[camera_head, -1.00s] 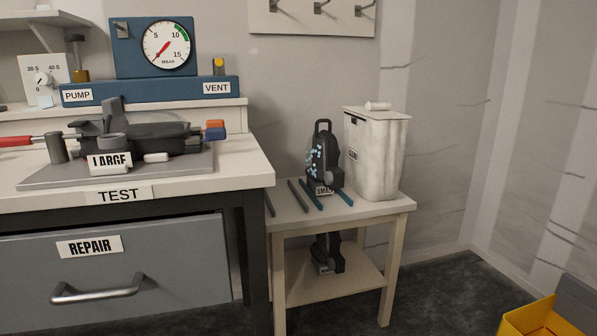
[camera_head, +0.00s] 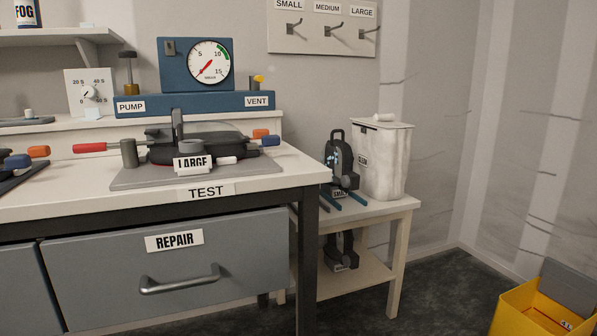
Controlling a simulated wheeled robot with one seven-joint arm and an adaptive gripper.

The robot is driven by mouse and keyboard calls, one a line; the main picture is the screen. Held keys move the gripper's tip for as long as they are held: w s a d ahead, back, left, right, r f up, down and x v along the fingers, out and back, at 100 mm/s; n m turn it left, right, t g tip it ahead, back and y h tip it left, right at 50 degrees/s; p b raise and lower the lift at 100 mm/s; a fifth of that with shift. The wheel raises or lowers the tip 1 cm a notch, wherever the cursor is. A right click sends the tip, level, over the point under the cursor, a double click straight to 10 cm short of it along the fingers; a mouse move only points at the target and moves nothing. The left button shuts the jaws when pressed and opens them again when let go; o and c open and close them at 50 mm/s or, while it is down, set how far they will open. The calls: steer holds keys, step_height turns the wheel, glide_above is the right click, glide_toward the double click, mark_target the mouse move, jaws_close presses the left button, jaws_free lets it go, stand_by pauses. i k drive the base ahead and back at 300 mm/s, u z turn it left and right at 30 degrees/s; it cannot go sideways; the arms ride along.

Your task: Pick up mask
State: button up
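A dark mask with a tag reading LARGE (camera_head: 205,148) lies on a grey plate on the bench, above the TEST label. Orange and blue pieces are at its right and a red-handled part at its left. A second dark mask (camera_head: 340,160) stands upright on the small side table, its tag hard to read. My gripper is not in view.
The bench (camera_head: 90,207) has a grey REPAIR drawer (camera_head: 180,262), shut. A pale lidded bin (camera_head: 385,165) fills the back of the side table (camera_head: 385,208). Empty hooks (camera_head: 335,30) are on the wall. A yellow box (camera_head: 520,305) stands on the floor at right. Floor between is clear.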

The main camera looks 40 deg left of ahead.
mark_target(337, 155)
steer(key=u, duration=1.35)
